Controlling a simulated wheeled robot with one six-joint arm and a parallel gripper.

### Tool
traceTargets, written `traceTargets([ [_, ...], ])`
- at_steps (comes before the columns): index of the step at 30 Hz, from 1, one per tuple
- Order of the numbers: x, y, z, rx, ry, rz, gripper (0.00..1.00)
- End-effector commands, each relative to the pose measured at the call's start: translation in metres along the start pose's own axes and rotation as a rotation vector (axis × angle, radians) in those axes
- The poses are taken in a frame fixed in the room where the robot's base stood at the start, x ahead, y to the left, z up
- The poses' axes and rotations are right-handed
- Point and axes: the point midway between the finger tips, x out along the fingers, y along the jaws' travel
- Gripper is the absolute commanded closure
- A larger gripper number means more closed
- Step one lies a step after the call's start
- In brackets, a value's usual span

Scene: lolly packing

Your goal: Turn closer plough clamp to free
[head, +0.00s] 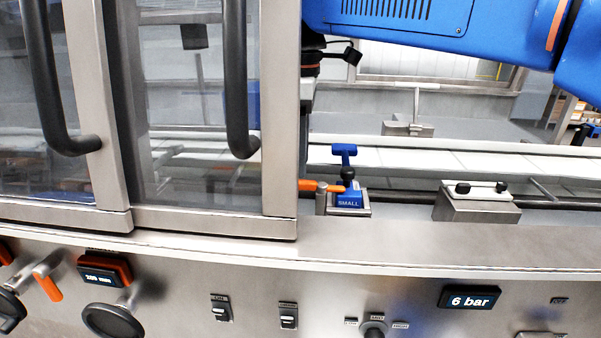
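An orange clamp lever (325,187) lies roughly level on a small metal post, beside a blue block marked SMALL (348,200) with a black knob and a blue T-handle (344,152). Another orange lever (47,282) is on the front panel at lower left, tilted down to the right, beside a black handwheel. No label readable here tells which is the closer plough clamp. My blue arm enters at top right. My gripper (308,85) is mostly hidden behind the steel door frame; its fingers cannot be made out.
Glazed doors with black handles (240,90) cover the left side. A white conveyor (440,155) runs behind the levers. A metal block with black knobs (478,200) stands at right. The front panel carries a 6 bar display (470,298), switches and a handwheel (113,320).

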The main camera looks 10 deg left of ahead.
Motion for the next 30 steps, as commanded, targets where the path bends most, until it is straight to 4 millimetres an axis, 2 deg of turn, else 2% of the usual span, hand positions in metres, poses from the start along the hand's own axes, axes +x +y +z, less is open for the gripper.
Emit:
traceTargets([
  [3, 0.018, 0.0, 0.0, 0.0, -0.001, -0.002, 0.66],
  [9, 0.036, 0.0, 0.0, 0.0, -0.001, -0.001, 0.66],
  [20, 0.041, 0.0, 0.0, 0.0, 0.0, 0.0, 0.66],
  [21, 0.041, 0.0, 0.0, 0.0, 0.0, 0.0, 0.7],
  [25, 0.041, 0.0, 0.0, 0.0, 0.0, 0.0, 1.0],
  [30, 0.041, 0.0, 0.0, -0.001, 0.0, 0.0, 1.0],
])
